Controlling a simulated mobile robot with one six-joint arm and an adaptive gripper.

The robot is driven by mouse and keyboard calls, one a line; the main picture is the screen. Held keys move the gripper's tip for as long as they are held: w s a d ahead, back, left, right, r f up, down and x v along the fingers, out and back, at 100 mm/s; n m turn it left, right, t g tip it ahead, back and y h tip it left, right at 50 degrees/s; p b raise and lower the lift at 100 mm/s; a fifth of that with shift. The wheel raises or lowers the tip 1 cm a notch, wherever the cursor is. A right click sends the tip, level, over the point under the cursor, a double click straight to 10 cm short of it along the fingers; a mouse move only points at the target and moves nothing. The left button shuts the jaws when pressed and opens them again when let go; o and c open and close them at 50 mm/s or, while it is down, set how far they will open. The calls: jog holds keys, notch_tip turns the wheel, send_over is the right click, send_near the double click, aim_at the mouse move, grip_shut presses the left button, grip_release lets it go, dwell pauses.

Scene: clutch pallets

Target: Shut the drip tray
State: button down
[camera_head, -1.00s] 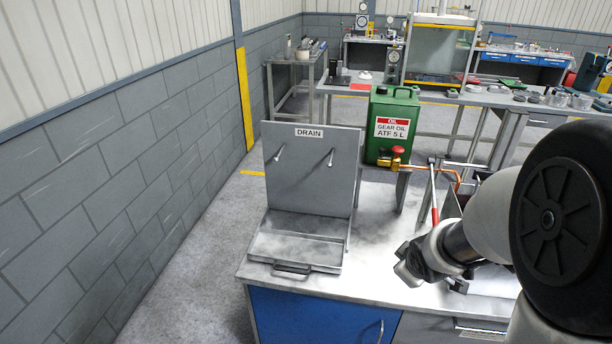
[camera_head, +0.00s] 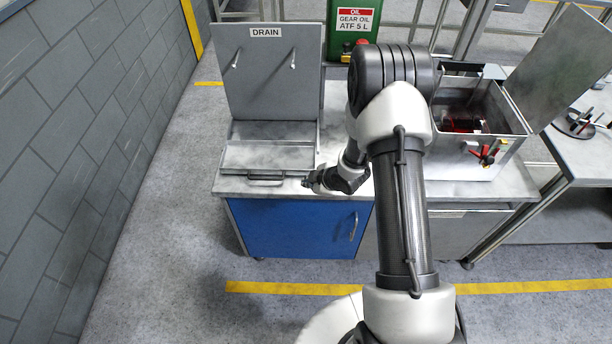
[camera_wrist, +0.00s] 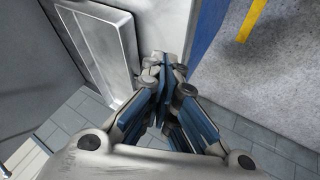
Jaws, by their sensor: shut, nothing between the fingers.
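The grey drip tray (camera_head: 268,157) lies on the bench top at the foot of the upright DRAIN panel (camera_head: 250,85). It sits out in front of the panel, with its dark bar handle (camera_head: 265,179) at the bench's front edge. My gripper (camera_head: 308,183) is shut and empty, just right of the handle. A small gap appears between them, though contact is hard to judge. In the wrist view, the tray's pale rim and floor (camera_wrist: 100,40) lie left of my shut fingertips (camera_wrist: 165,68). The handle is not visible there.
The bench has a blue cabinet door (camera_head: 285,228) below. A green oil can (camera_head: 345,30) stands behind, partly hidden by my arm. An open metal box (camera_head: 500,110) with red parts stands at the right. The floor left of the bench is clear.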

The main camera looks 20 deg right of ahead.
jog(key=x, duration=0.4)
jog(key=shift+s+b, duration=0.1)
jog(key=shift+b, duration=0.3)
jog(key=w, duration=0.1)
jog(key=w+d, duration=0.1)
jog(key=shift+w+r, duration=0.15)
jog(key=shift+w, duration=0.1)
jog(key=shift+w+d, duration=0.15)
jog(key=shift+w, duration=0.5)
jog(key=shift+r, duration=0.1)
